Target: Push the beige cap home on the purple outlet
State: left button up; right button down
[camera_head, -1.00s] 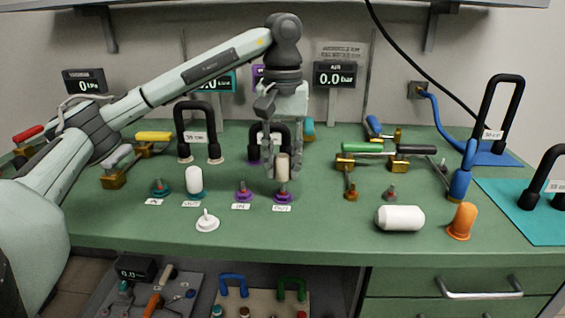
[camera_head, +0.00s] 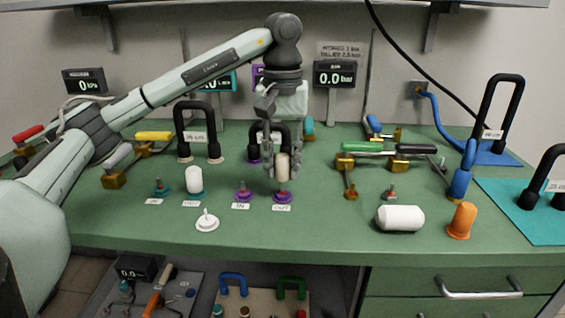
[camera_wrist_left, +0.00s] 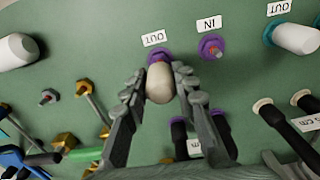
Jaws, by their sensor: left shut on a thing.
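The beige cap (camera_head: 283,167) is upright between the fingers of my left gripper (camera_head: 283,172), which is shut on it. The cap also shows end-on in the left wrist view (camera_wrist_left: 160,84). The purple outlet (camera_head: 282,197), labelled OUT, is directly below the cap in the head view. In the left wrist view the outlet (camera_wrist_left: 159,56) is partly hidden behind the cap. My right gripper is not in view.
A purple inlet (camera_head: 243,195) stands left of the outlet. A white cap (camera_head: 194,180) stands on a teal fitting, and a white disc plug (camera_head: 207,221) lies in front. A white cylinder (camera_head: 400,218) and an orange cap (camera_head: 462,221) are to the right. A black handle stands behind the gripper.

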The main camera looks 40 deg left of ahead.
aim_at(283, 184)
pick_arm(q)
jog(key=shift+f+b, duration=1)
jog(key=shift+f, duration=0.35)
jog(key=shift+f, duration=0.3)
jog(key=shift+f+b, duration=0.15)
jog(key=shift+b, duration=0.15)
jog(key=o, duration=1.1)
notch_tip(283, 184, up, 12)
jog(key=shift+r, duration=0.1)
